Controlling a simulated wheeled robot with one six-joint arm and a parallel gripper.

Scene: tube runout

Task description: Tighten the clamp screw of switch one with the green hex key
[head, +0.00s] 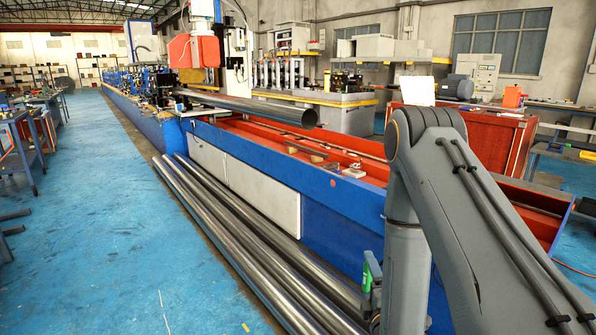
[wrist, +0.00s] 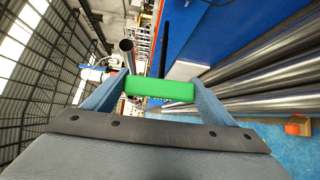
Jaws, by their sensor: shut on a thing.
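The green handle (wrist: 160,89) of the hex key lies crosswise between the two fingers of my gripper (wrist: 160,87) in the wrist view. My gripper is shut on it. A thin dark bar (wrist: 164,45) runs away from the handle and looks like the key's shaft. In the head view, a bit of the green handle (head: 367,276) shows at the left edge of my arm, above the lying tubes. Small parts (head: 354,172) sit on the red trough, well apart from my gripper. I cannot tell which is switch one, and its clamp screw is not discernible.
A long blue machine bed (head: 340,226) with a red trough runs into the distance. A steel tube (head: 270,109) sticks out over it. Several long tubes (head: 232,232) lie on the floor along its side. The blue floor (head: 90,230) at left is open.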

